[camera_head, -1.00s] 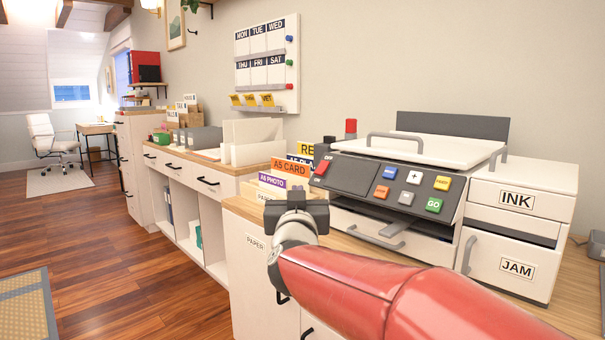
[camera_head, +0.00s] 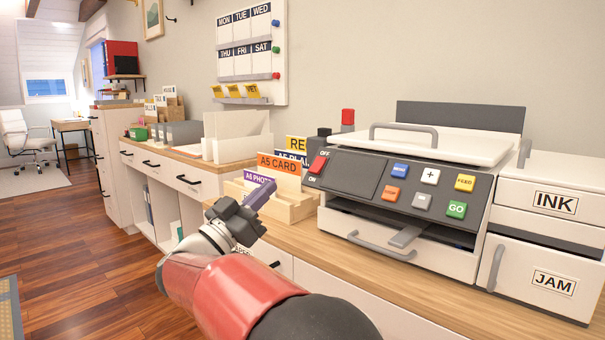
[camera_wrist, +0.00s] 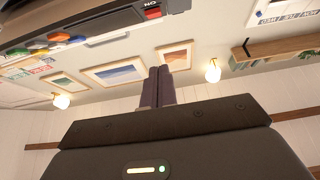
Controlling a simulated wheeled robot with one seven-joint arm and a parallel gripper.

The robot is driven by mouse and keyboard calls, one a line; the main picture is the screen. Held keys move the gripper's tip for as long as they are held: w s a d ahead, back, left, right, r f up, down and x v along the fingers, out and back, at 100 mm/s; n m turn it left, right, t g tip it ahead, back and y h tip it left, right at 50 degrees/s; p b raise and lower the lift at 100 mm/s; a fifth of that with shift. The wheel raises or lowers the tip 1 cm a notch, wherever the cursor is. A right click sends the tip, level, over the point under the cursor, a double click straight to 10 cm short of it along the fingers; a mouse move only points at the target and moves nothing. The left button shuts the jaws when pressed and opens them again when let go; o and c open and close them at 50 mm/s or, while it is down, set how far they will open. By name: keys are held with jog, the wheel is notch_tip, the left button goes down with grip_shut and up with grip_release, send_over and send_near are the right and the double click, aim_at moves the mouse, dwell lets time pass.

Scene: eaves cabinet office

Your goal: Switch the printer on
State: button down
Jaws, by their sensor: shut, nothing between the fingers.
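The printer (camera_head: 355,222) is a white machine with a dark control panel on the wooden counter at the right. Its red rocker switch (camera_head: 318,163), between the words OFF and ON, is at the panel's left end. In the wrist view the red switch (camera_wrist: 152,13) shows at the top edge, by an upside-down ON label. My gripper (camera_head: 262,192) is in front of the paper card box, left of and lower than the switch, and apart from it. Its purple-grey fingers (camera_wrist: 160,86) are together and empty.
A wooden box (camera_head: 287,208) with cards labelled A5 CARD and A6 PHOTO stands left of the printer, close behind my gripper. A red-topped light (camera_head: 348,118) stands behind the panel. INK (camera_head: 553,202) and JAM (camera_head: 551,282) units are at the right.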

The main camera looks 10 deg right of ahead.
aim_at(312, 172)
jog(key=w+d+r+p, duration=0.1)
jog(key=w+d, duration=0.5)
jog(key=d, duration=0.3)
jog(key=shift+w+d+r, duration=0.2)
jog(key=shift+w+r, duration=0.15)
jog(key=shift+w, duration=0.05)
jog(key=shift+f, duration=0.1)
jog(key=b, duration=0.1)
jog(key=f+h+b, duration=0.1)
jog(key=shift+w+d+f+t+b, duration=0.15)
jog(key=shift+d+f+t+b, duration=0.1)
jog(key=shift+t+b, duration=0.1)
jog(key=shift+r+p, duration=0.35)
jog(key=shift+r, duration=0.05)
